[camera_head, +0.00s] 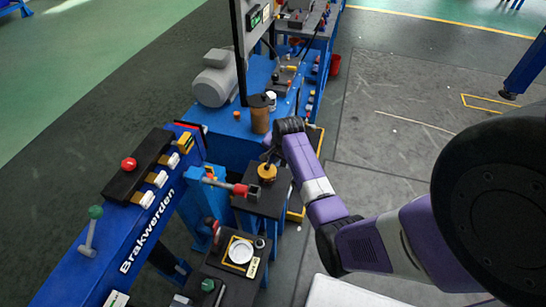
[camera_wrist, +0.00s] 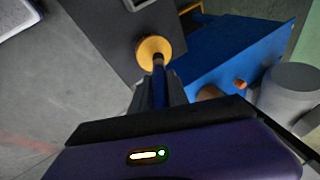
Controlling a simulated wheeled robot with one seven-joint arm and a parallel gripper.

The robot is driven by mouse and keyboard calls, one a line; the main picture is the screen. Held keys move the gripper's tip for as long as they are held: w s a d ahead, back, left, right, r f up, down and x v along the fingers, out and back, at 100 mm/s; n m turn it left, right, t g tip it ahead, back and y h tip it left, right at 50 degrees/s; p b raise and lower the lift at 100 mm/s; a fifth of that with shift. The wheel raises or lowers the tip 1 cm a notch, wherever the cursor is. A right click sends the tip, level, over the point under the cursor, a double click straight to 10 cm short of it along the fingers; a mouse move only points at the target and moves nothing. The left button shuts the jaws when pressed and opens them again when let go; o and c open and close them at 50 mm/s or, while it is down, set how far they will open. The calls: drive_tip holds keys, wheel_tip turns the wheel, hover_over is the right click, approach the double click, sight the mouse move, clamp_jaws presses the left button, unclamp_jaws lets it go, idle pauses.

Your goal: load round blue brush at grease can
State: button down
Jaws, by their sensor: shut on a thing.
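My gripper (camera_wrist: 159,98) is shut on the blue handle of the brush (camera_wrist: 159,84) in the wrist view. The brush points away from the gripper, its far end over the middle of a round yellow-orange can (camera_wrist: 148,46), which I take as the grease can. In the head view this can (camera_head: 267,174) stands on a dark-topped stand, with my gripper (camera_head: 271,154) just above it. The bristles are hidden, so I cannot tell how deep the brush sits in the can.
A brown cylinder with a dark top (camera_head: 260,118) stands close behind my gripper, on a blue bench. A grey motor (camera_head: 215,80) is farther left. A blue "Brakwerden" beam (camera_head: 135,220) fills the lower left. Open floor lies right.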

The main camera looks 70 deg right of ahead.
drive_tip(key=shift+f, duration=0.45)
idle(1.5)
drive_tip(key=shift+r, duration=0.1)
drive_tip(key=shift+r+p, duration=3.15)
drive_tip(key=shift+r, duration=0.35)
drive_tip(key=shift+s+f, duration=0.1)
drive_tip(key=shift+s, duration=0.05)
